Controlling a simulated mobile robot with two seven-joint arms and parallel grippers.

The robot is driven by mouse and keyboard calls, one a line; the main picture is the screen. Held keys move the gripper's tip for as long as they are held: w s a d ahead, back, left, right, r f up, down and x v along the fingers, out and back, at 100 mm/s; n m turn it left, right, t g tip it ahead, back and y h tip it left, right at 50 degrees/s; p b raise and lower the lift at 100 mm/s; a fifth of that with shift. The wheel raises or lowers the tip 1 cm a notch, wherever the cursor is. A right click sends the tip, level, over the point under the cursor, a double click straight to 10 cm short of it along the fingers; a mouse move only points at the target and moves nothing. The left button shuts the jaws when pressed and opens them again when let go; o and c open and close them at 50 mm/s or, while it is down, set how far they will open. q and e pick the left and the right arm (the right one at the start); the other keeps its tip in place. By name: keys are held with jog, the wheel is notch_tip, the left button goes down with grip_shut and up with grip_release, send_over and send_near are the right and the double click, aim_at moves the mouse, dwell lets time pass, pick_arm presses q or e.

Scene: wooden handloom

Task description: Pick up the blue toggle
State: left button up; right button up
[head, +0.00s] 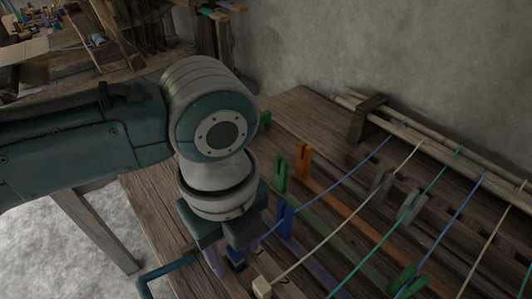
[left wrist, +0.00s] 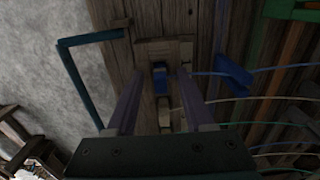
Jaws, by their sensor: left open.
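The blue toggle (head: 237,256) is a small blue block at the near end of a blue cord, partly hidden by my left gripper (head: 228,262) in the head view. In the left wrist view the toggle (left wrist: 161,78) lies between the two fingers of my left gripper (left wrist: 160,74), with a wooden holder (left wrist: 150,46) around its far end. The fingers are open, with a visible gap on both sides of the toggle. The gripper points down over the loom's near-left edge. My right gripper is not in view.
A blue forked peg (head: 284,220) stands just right of the gripper, by the blue cord. Green (head: 281,174) and orange (head: 304,160) pegs stand behind. A cream toggle (head: 262,287) lies close by on its cord. A teal bent bar (head: 166,272) juts out left.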

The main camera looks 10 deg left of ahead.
pick_arm(q)
jog(key=shift+c, duration=0.3)
grip_shut()
dwell(0.3)
